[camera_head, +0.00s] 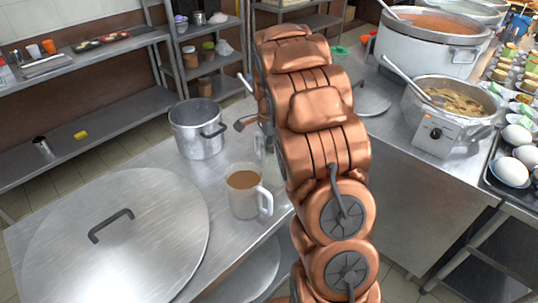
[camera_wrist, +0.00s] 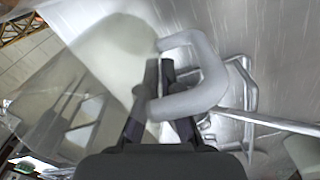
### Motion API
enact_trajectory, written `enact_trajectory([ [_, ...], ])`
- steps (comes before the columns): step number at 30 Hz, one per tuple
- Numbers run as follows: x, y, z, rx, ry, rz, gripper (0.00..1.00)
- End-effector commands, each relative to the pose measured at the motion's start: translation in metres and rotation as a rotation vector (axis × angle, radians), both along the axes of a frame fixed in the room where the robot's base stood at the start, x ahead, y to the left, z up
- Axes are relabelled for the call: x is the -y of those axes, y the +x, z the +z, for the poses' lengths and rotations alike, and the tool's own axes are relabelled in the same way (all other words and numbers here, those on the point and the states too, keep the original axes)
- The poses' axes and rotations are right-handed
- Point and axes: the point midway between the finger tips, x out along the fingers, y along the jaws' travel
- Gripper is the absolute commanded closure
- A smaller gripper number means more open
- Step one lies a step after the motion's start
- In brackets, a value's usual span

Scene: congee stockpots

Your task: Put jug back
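A pale jug (camera_head: 244,192) of brown liquid stands upright on the steel table, its handle to the right. Behind it a clear vessel (camera_head: 262,158) is partly hidden by my arm. In the wrist view a translucent jug (camera_wrist: 85,85) fills the left side, tilted in the picture. Its thick pale handle (camera_wrist: 205,75) loops across my gripper (camera_wrist: 172,75). The two dark fingers are close together at the handle, one partly covered by it. I cannot tell whether they clamp it. My arm hides the gripper in the head view.
A steel pot (camera_head: 197,130) stands behind the pale jug, and a large round lid (camera_head: 120,240) covers the table's left. A stove with a big pot (camera_head: 430,50) and a smaller pot (camera_head: 455,98) is at right. Shelves (camera_head: 85,125) line the back left.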

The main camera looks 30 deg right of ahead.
Motion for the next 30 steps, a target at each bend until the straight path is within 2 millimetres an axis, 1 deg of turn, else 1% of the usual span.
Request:
enact_trajectory([
  [2,-0.001,0.001,-0.005,-0.003,0.001,0.0,1.0],
  [9,-0.001,0.0,-0.033,-0.003,0.001,0.0,1.0],
  [20,-0.001,0.001,-0.038,0.0,0.0,0.0,1.0],
  [28,-0.001,0.001,-0.038,0.0,0.0,0.0,0.73],
  [29,-0.001,0.001,-0.038,0.0,0.0,0.0,0.7],
  [30,-0.001,0.001,-0.038,0.0,0.0,0.0,0.69],
])
